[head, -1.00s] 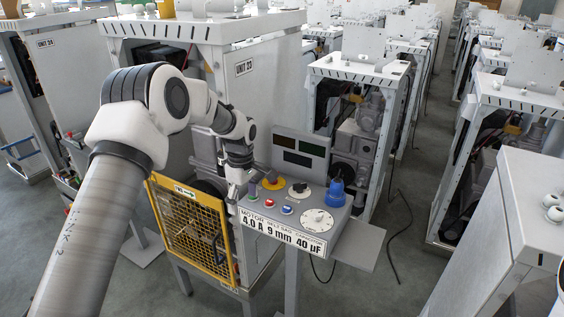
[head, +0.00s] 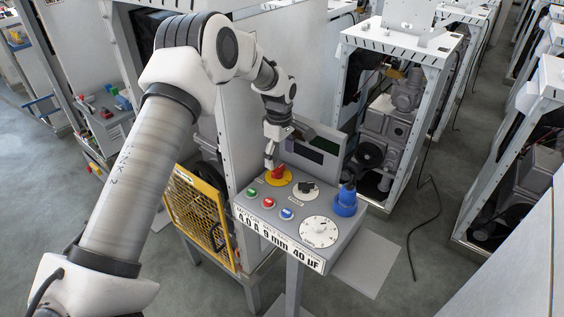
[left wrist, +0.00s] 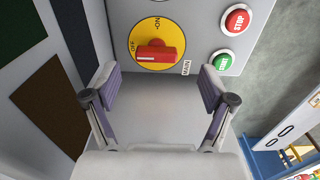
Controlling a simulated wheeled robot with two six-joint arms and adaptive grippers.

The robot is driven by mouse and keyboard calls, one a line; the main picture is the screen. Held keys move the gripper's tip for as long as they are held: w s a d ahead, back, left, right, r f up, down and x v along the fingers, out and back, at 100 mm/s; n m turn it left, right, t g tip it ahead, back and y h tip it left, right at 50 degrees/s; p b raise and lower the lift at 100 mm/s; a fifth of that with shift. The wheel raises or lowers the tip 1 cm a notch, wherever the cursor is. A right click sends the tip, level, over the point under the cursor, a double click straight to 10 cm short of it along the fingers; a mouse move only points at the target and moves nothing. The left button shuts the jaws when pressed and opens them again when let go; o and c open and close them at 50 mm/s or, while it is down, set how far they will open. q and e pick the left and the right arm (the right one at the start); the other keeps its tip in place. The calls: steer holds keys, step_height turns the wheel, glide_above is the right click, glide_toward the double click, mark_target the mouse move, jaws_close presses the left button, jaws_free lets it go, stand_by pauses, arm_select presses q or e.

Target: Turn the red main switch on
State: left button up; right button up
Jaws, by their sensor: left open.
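The red main switch (head: 279,173) is a red knob on a round yellow plate at the back left of the grey control panel (head: 335,205). In the left wrist view the red knob (left wrist: 157,53) lies crosswise, its white-marked end on the left, by the OFF lettering; ON is at the plate's top. My left gripper (head: 270,164) is just above the switch, close to it. In the left wrist view its two fingers (left wrist: 157,80) are spread and empty, with the knob ahead of them, between their lines. My right gripper is not in view.
Red (head: 267,203), green (head: 251,192) and blue (head: 286,213) buttons sit in front of the switch. A black knob (head: 305,189), a white dial (head: 319,231) and a blue plug (head: 346,203) are to its right. A yellow mesh guard (head: 197,213) stands left of the panel.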

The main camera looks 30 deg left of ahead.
mark_target(281, 169)
arm_select(q)
steer(key=f, duration=0.1)
steer(key=f+p, duration=0.1)
steer(key=f, duration=0.2)
steer(key=shift+w+f, duration=0.3)
steer(key=shift+f, duration=0.05)
steer(key=shift+w+f, duration=0.15)
steer(key=shift+f, duration=0.1)
steer(key=shift+s, duration=0.2)
steer(key=shift+s+r, duration=0.1)
steer(key=shift+r, duration=0.05)
steer(key=c, duration=1.2)
